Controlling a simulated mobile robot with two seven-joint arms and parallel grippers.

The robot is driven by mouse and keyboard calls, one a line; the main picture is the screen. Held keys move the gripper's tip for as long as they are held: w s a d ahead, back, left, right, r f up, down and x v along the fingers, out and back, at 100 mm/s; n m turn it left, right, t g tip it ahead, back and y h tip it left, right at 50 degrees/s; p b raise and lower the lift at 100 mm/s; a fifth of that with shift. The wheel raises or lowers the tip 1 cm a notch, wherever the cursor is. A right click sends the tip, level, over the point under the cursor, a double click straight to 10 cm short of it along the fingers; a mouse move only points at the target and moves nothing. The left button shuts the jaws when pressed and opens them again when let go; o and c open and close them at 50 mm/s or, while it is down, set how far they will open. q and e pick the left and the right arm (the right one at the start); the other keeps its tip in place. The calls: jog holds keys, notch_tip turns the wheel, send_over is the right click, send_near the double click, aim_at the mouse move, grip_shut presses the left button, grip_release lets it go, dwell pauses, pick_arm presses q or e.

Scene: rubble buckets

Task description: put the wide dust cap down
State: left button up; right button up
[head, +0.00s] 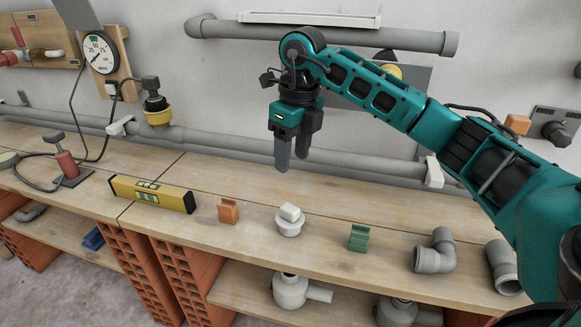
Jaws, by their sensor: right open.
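A white round cap with a block-shaped grip on top (290,220) stands upright on the wooden bench (330,217). It looks like the wide dust cap, though I cannot be sure of its name. My right gripper (292,154) hangs above and behind it, fingers pointing down. Its fingers are apart with nothing between them, and it does not touch the cap. My left gripper is not in view.
An orange block (228,211) and a green block (358,237) flank the cap. A yellow spirit level (152,193) lies left; a grey pipe elbow (434,252) lies right. Grey pipes (330,35) run along the wall. Bare wood lies between the small items.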

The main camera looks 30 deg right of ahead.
jog(key=s+a+f+n+y, duration=0.1)
jog(key=a+f+y, duration=0.15)
jog(key=a, duration=0.35)
jog(key=s+a+f+g+y, duration=0.1)
jog(key=s+a+y, duration=0.15)
jog(key=a, duration=0.35)
jog(key=a+f+n+y, duration=0.1)
jog(key=a+f+y, duration=0.15)
jog(key=a, duration=0.35)
jog(key=s+a+r+m+t+y, duration=0.3)
jog(key=a+r+m+t+y, duration=0.3)
jog(key=a+m+y, duration=0.5)
jog(key=d+f+m+t+h, duration=1.05)
jog(key=f+m+h, duration=0.25)
jog(key=m, duration=0.9)
jog(key=s+d+f+m+g+h, duration=0.2)
jog(key=s+f+m+g, duration=0.3)
jog(key=s+f, duration=0.5)
notch_tip(320, 180, down, 2)
jog(key=shift+d+m+h, duration=0.3)
jog(key=shift+m+h, duration=0.1)
jog(key=shift+h, duration=0.25)
